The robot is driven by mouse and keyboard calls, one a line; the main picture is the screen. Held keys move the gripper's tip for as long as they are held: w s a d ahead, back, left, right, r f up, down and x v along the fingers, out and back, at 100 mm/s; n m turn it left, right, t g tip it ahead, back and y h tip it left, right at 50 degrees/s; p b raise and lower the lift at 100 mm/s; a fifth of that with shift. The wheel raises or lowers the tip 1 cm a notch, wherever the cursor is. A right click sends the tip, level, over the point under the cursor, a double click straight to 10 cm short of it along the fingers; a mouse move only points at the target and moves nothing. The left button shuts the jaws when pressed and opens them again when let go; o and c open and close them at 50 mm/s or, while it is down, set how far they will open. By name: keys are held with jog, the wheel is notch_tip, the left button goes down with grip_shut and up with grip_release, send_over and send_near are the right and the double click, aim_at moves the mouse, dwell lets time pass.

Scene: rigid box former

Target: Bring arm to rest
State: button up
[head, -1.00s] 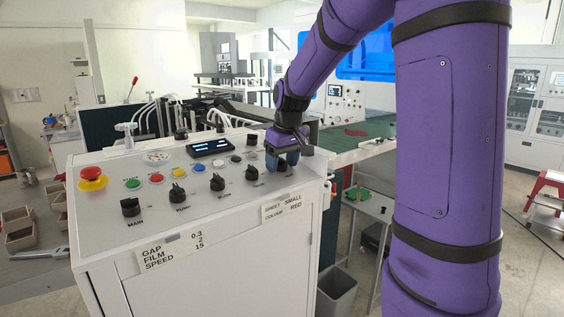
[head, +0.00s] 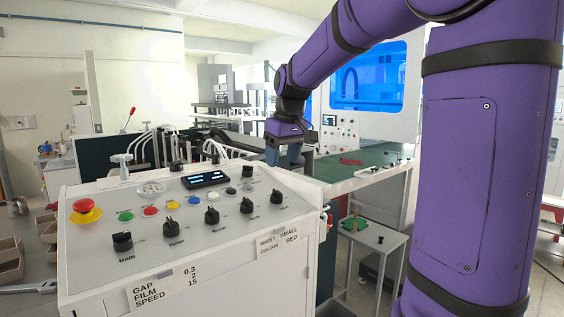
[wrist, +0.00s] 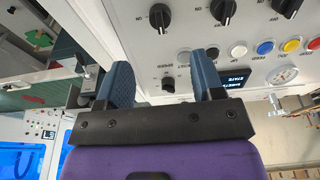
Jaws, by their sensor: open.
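My purple arm reaches in from the right in the head view. My gripper (head: 285,160) is above the back right part of the control panel (head: 150,225), apart from its knobs. In the wrist view the two blue-grey fingers of my gripper (wrist: 166,82) stand apart with nothing between them. Black knobs (wrist: 227,12) and coloured buttons (wrist: 265,47) of the panel lie beyond the fingertips. The head view also shows a red emergency button (head: 86,208) and a lit display (head: 206,179) on the panel.
Right of the panel is a green-topped machine bed (head: 350,165) with a red piece (head: 350,161) on it. A small side table (head: 372,237) with a green item (head: 355,224) stands below. Bins (head: 10,262) are at the left. The air above the panel is free.

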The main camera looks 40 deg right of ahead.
dwell(0.4)
jog(key=s+a+f+t, duration=0.1)
jog(key=s+a, duration=0.5)
jog(key=s, duration=0.6)
jog(key=s+a+f+t, duration=0.2)
jog(key=s+a, duration=0.5)
jog(key=s, duration=0.5)
jog(key=shift+f+m, duration=0.3)
jog(key=shift+f, duration=0.6)
jog(key=shift+s, duration=0.1)
jog(key=shift+c, duration=0.3)
